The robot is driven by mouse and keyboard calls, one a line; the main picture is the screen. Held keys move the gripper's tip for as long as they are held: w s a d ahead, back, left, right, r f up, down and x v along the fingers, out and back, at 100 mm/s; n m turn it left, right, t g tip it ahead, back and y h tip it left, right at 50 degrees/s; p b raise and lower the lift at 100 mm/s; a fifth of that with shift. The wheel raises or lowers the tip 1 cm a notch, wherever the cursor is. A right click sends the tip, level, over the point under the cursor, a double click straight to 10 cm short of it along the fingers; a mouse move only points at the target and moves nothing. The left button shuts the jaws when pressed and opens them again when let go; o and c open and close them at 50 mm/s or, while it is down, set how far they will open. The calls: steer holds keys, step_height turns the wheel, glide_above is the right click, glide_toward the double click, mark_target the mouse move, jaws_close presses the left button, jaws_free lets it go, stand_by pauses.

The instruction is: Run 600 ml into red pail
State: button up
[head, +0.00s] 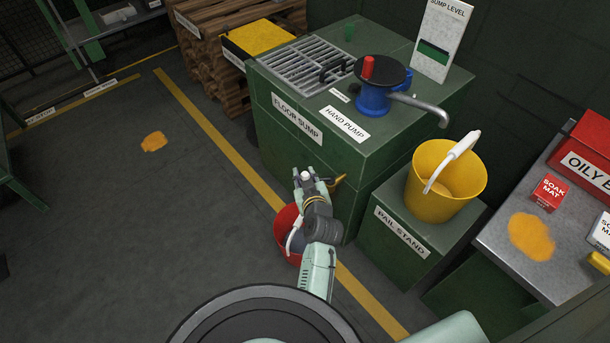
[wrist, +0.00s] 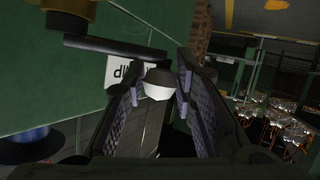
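The red pail (head: 281,232) stands low on the floor beside the sump cabinet, partly hidden by my arm. A white handle grip shows across it. My gripper (head: 309,173) is in front of the cabinet's side, above the red pail in the picture. In the wrist view my gripper (wrist: 165,90) is open, its fingers apart. A white rounded thing (wrist: 159,83) shows at the gap; I cannot tell whether the fingers touch it. The blue hand pump (head: 375,97) with a red knob (head: 368,67) sits on the cabinet. Its grey spout (head: 425,106) points right, toward a yellow pail (head: 430,201).
The yellow pail stands on the green pail stand (head: 378,252). A sump level board (head: 441,40) stands behind the pump. A metal bench (head: 500,244) with a soak mat box (head: 549,194) is at right. Open floor (head: 150,230) lies left, with an orange stain (head: 154,141).

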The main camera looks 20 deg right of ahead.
jaws_close()
stand_by(0.3)
